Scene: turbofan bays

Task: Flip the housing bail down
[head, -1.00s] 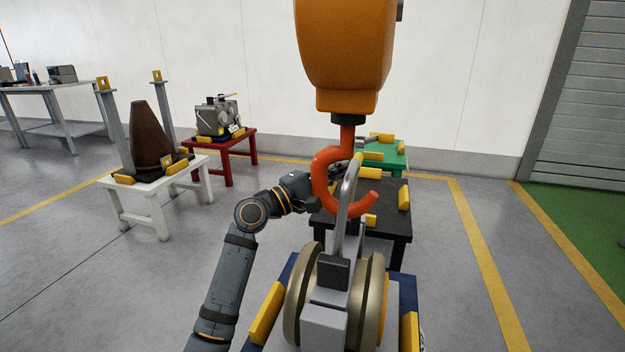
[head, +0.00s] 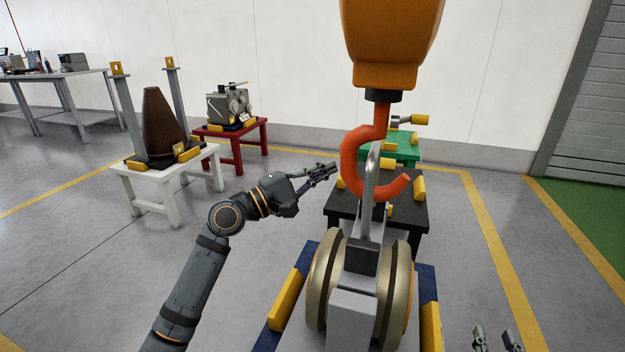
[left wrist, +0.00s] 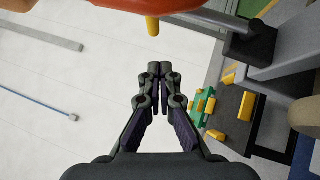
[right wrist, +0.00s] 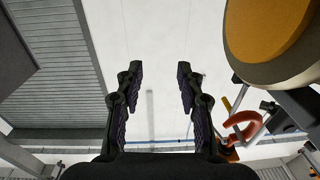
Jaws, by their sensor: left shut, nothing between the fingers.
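The housing, a pair of tan discs (head: 396,290) around a grey block, sits on a blue stand in the head view. Its grey bail (head: 369,200) stands up from a dark hinge block, overlapping the orange crane hook (head: 349,165); I cannot tell if they touch. In the left wrist view the bail (left wrist: 205,18) crosses the top, apart from the fingertips. My left gripper (head: 334,168) is shut and empty, left of the hook and bail. My right gripper (head: 495,339) is open and empty, low right of the housing; its fingers (right wrist: 158,75) are spread in the right wrist view.
The orange hoist body (head: 390,45) hangs above the hook. A black table (head: 405,210) and a green table (head: 405,147) stand behind. A white table (head: 150,190) with a brown cone and a red table (head: 240,145) are at left. Open floor lies at right.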

